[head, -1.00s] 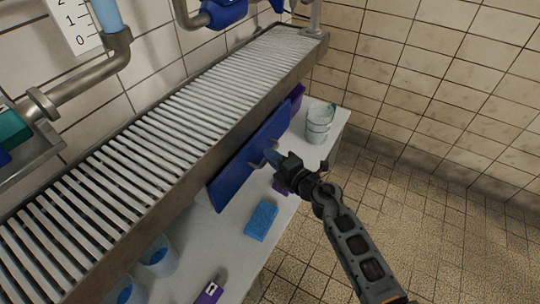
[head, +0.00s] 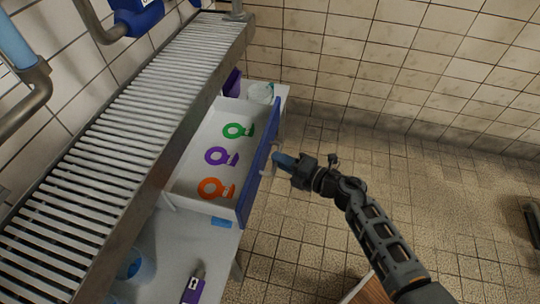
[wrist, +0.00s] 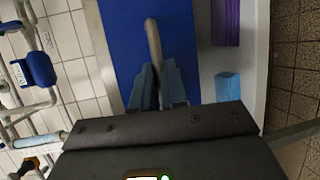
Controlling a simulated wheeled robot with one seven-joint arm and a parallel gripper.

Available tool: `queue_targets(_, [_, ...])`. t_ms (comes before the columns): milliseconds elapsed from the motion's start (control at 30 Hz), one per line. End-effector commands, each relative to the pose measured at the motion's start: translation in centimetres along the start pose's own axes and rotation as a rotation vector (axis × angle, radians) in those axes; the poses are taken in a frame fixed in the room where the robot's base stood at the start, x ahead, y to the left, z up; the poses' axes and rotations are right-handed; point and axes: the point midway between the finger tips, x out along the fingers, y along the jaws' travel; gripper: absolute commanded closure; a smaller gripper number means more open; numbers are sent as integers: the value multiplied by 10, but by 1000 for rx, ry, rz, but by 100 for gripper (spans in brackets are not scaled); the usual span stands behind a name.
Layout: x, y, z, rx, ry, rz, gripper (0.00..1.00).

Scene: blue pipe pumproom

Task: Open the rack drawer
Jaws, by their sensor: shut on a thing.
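The rack drawer stands pulled out from under the slatted rack, its blue front (head: 259,160) facing right in the head view. Its white tray (head: 190,165) shows, with a green tag (head: 237,130), a purple tag (head: 218,156) and an orange tag (head: 213,189) lying in a row inside. My gripper (head: 279,159) is at the middle of the blue front, shut on the drawer's handle (head: 265,158). In the wrist view the pale bar handle (wrist: 152,38) runs between the blue fingertips (wrist: 157,80), against the blue front.
The slatted rack (head: 125,125) runs above the drawer on the left. The tiled floor (head: 330,220) to the right is mostly free.

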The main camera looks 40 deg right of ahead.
Motion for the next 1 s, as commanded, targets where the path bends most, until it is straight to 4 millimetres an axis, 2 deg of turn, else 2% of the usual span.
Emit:
queue_targets(400, [-3, -2, 1, 0, 2, -1, 100])
queue_targets(433, [-3, -2, 1, 0, 2, -1, 87])
queue_targets(667, [-3, -1, 1, 0, 1, -1, 65])
queue_targets(1000, [-9, -1, 1, 1, 0, -1, 63])
